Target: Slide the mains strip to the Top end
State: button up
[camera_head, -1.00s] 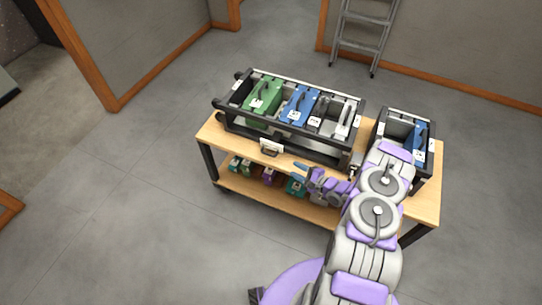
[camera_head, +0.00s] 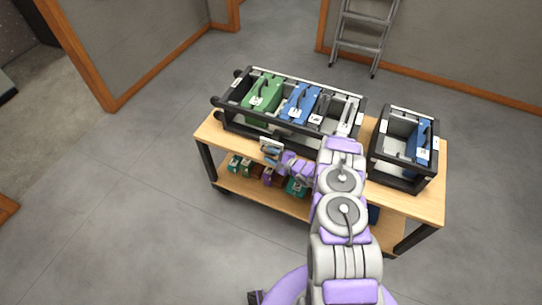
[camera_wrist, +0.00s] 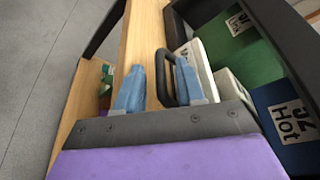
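A white block with a dark loop handle (camera_head: 271,142) sits at the front of the long black rack, above the tabletop edge. I cannot read a label marking it as the mains strip. In the wrist view the dark handle (camera_wrist: 166,78) stands between the two blue fingers of my gripper (camera_wrist: 158,85), closer to the right finger, which overlaps part of it. The white block (camera_wrist: 200,62) is beyond that finger. The fingers are apart, so my gripper is open. In the head view my gripper (camera_head: 275,155) is at the handle, partly hiding it.
The long rack (camera_head: 238,92) holds green (camera_head: 263,95), blue (camera_head: 300,102) and pale handled blocks. A smaller rack (camera_head: 382,142) with a blue block (camera_head: 421,140) stands to the right on the wooden cart (camera_head: 210,130). Several coloured blocks are on the lower shelf. Floor on the left is clear.

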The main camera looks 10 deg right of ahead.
jog(key=shift+c, duration=0.2)
grip_shut()
dwell(0.5)
